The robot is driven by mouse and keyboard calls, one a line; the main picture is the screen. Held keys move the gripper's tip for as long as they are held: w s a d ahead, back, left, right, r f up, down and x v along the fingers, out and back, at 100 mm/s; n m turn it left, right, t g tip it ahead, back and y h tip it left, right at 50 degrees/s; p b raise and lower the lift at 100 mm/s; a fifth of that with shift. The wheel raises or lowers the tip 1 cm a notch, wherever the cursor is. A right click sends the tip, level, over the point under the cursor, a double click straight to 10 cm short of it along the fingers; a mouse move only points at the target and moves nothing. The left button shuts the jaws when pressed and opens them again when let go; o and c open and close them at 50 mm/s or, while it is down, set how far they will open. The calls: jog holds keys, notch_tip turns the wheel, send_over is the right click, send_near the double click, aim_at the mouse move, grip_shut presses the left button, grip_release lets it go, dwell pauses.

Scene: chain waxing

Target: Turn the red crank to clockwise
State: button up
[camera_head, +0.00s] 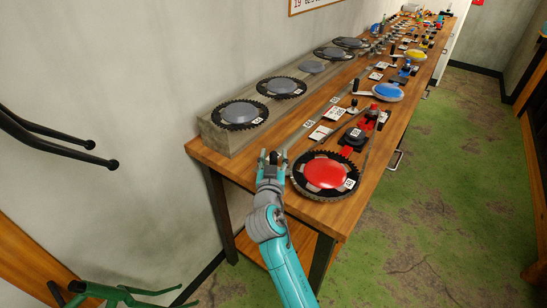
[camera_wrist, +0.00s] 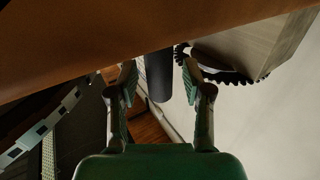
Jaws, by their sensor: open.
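The red crank shows in the head view as a red disc (camera_head: 326,173) inside a black toothed ring, flat at the near end of the wooden table. My gripper (camera_head: 270,158) is at the table's near left edge, just left of the toothed ring. In the wrist view my gripper (camera_wrist: 162,75) has its two fingers spread apart. A dark upright cylinder (camera_wrist: 158,76) shows between the fingers; I cannot tell whether either finger touches it. Whether this cylinder is the crank's handle is unclear, as my gripper hides its base in the head view.
A long block (camera_head: 217,134) with several toothed discs runs along the wall side of the table. A blue disc (camera_head: 388,91), a yellow disc (camera_head: 415,54) and many small parts stand farther along. A chain (camera_wrist: 40,128) shows left in the wrist view. Green floor (camera_head: 430,200) is open at right.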

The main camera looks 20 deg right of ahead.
jog(key=v, duration=1.2)
